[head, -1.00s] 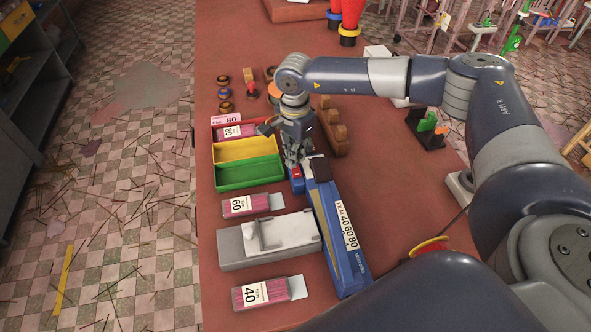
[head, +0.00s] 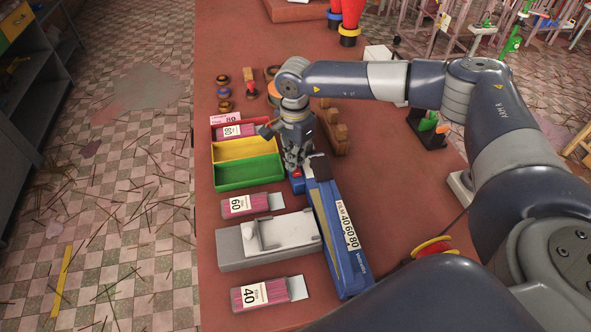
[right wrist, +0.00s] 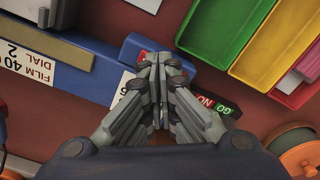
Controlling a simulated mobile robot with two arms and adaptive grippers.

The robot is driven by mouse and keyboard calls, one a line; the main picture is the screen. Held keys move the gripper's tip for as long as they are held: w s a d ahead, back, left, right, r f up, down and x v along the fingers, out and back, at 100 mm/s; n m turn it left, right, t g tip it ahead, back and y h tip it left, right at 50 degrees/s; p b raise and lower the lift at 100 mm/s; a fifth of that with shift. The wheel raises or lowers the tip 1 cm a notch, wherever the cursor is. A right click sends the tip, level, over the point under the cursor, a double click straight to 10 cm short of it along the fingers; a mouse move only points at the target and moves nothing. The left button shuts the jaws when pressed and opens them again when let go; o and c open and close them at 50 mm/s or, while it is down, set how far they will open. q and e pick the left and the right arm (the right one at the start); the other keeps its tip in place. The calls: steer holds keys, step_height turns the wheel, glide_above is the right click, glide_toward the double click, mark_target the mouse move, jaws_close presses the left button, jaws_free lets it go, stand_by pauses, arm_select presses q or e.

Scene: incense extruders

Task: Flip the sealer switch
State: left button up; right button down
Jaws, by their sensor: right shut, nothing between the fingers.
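The blue sealer (head: 350,262) lies lengthwise on the red-brown table, with a white label reading FILM 40 60 80. Its blue far end (head: 297,187) carries a small red part, which looks like the switch (head: 297,175). My right gripper (head: 293,168) points down at that end, its fingers shut and empty. In the right wrist view, the closed fingertips (right wrist: 152,62) are over the sealer's blue end (right wrist: 132,46), beside the red part (right wrist: 143,55), which they partly cover. I cannot tell whether they touch it. My left gripper is not in view.
Red, yellow and green trays (head: 247,173) stand just left of the gripper. Bundles marked 60 (head: 240,206) and 40 (head: 255,295) and a grey block (head: 240,253) lie left of the sealer. A wooden rack (head: 336,135) stands behind it.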

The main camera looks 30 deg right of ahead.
steer(key=shift+f+b, duration=0.3)
steer(key=shift+f, duration=0.1)
steer(key=shift+s, duration=0.1)
steer(key=shift+r+p, duration=0.6)
steer(key=shift+r, duration=0.2)
steer(key=shift+r+p, duration=1.4)
steer(key=shift+r, duration=1.35)
